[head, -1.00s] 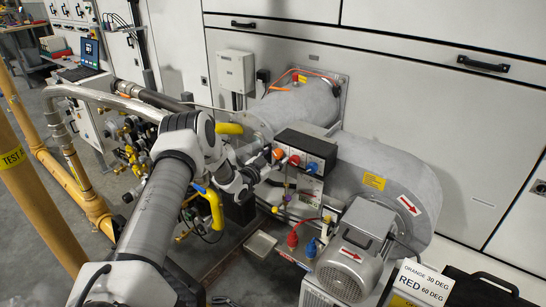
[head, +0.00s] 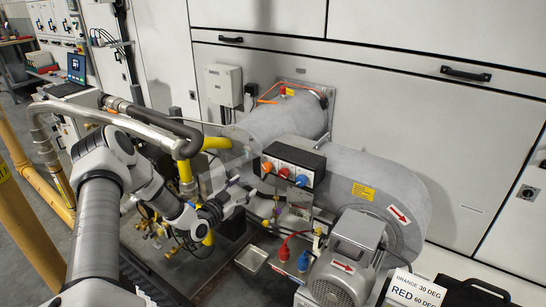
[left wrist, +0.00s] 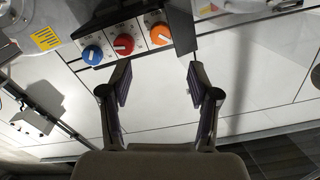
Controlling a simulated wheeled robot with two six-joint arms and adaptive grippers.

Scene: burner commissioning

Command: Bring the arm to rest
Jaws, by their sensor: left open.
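My left arm reaches in from the left of the head view. Its gripper (head: 241,190) is open and empty, left of the burner's dark control box (head: 293,163). In the left wrist view the two fingers of the gripper (left wrist: 159,80) stand apart with nothing between them. The box's blue knob (left wrist: 92,55), red knob (left wrist: 123,45) and orange knob (left wrist: 160,34) lie beyond the fingertips there, apart from them. In the head view the knobs face me, orange (head: 267,167) at the left and blue (head: 301,181) at the right. My right gripper is not in view.
The grey burner housing (head: 375,180) and motor (head: 345,262) stand right of the gripper. Yellow pipe (head: 187,178) and brass fittings lie close beside and behind my arm. A sign (head: 413,290) reads orange 30, red 60 degrees. Some floor is clear at lower centre.

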